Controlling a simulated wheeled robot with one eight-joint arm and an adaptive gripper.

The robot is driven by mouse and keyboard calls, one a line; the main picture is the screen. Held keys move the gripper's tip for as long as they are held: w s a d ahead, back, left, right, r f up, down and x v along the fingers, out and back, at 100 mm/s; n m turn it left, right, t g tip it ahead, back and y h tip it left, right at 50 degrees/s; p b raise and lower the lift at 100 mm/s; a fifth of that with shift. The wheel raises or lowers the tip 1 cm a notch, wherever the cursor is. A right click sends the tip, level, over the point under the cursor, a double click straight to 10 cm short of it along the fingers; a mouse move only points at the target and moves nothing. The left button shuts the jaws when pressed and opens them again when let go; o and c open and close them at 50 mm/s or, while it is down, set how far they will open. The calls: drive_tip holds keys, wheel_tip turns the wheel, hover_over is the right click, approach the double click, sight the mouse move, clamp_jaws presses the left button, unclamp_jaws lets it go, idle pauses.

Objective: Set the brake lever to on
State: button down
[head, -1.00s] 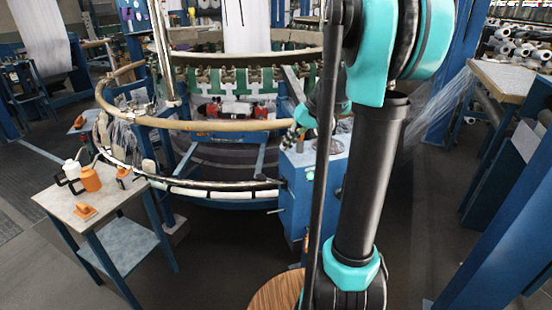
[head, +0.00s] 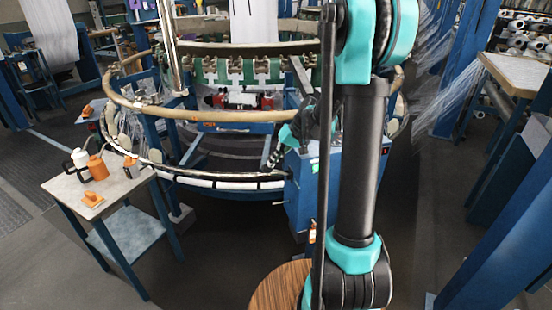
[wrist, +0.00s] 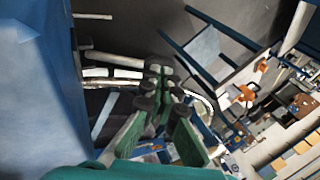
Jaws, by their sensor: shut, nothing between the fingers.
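My gripper (head: 271,163) points down and left beside the upper left edge of the blue cabinet (head: 302,200), partly hidden by my arm. In the wrist view the green fingers with black pads of my gripper (wrist: 160,85) are shut and empty. A short pale bar (head: 280,203) sticks out from the cabinet's left side, below my gripper and apart from it. In the wrist view pale bars stick out beside the blue surface (wrist: 35,100); a thin one (wrist: 93,16) and a thicker one (wrist: 110,58). I cannot tell which is the brake lever or its setting.
The loom's wooden ring (head: 210,114) and lower rail (head: 225,182) curve just left of my gripper. A round wooden top (head: 275,290) is at the front. The dark floor between is clear.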

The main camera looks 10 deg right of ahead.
sight(267, 167)
drive_tip(key=shift+a, duration=0.1)
idle(0.3)
drive_tip(key=shift+a+f+h, duration=0.2)
drive_tip(key=shift+h, duration=0.2)
drive_tip(key=shift+s+a+f, duration=0.1)
drive_tip(key=shift+a+f, duration=0.05)
drive_tip(key=shift+s+a+f+h, duration=0.15)
drive_tip(key=shift+a+f+h, duration=0.65)
drive_tip(key=shift+h, duration=0.3)
wheel_tip(267, 167, down, 8)
drive_tip(key=a+n+t+h, duration=0.1)
drive_tip(key=a+h, duration=0.1)
drive_tip(key=h, duration=0.5)
drive_tip(key=shift+s+f+t+h, duration=0.15)
drive_tip(key=shift+t+h, duration=0.15)
drive_tip(key=shift+f, duration=0.1)
